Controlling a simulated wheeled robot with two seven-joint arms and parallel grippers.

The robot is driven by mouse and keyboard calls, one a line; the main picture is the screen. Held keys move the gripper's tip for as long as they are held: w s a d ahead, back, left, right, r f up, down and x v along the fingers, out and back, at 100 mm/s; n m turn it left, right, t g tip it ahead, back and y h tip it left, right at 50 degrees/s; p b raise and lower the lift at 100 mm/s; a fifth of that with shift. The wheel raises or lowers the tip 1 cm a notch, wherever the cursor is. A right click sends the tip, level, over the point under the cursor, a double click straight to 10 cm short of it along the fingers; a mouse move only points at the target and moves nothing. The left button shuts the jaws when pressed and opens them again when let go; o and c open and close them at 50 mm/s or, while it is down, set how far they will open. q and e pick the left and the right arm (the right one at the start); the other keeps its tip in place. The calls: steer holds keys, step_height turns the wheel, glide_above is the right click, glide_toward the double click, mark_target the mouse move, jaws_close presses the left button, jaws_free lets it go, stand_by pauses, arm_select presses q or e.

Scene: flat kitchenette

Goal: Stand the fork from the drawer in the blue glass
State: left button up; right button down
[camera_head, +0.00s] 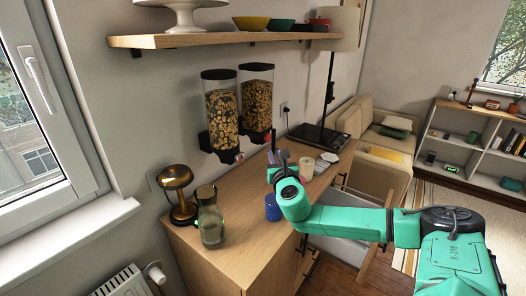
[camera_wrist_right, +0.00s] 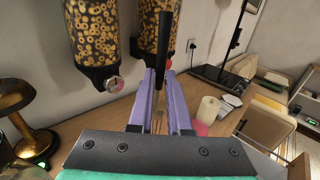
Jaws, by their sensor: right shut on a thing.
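The blue glass (camera_head: 272,208) stands on the wooden counter near its front edge, in the head view. My right gripper (camera_head: 284,172) is above and slightly right of it in the picture. In the right wrist view my right gripper (camera_wrist_right: 162,100) is shut on the fork (camera_wrist_right: 174,30). The fork's dark handle points up and its metal tines show low between the purple fingers. The blue glass is not visible in the wrist view. The drawer (camera_head: 336,246) is pulled out at the counter's front, partly behind my arm. My left gripper is not in view.
A glass bottle (camera_head: 211,222) and a brass lamp (camera_head: 178,192) stand left of the blue glass. Two cereal dispensers (camera_head: 221,110) hang on the wall behind. A pale cylinder (camera_head: 306,168) and a tall lamp (camera_head: 328,90) are farther along the counter.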

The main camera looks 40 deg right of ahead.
step_height(320, 180, down, 12)
steer(key=s+b, duration=0.1)
steer(key=b, duration=0.9)
steer(key=shift+d+f+b, duration=0.2)
steer(key=shift+b, duration=0.1)
steer(key=shift+s, duration=0.1)
steer(key=c, duration=0.8)
jaws_free()
steer(key=v, duration=1.4)
steer(key=shift+s+a, duration=0.15)
steer(key=shift+s, duration=0.05)
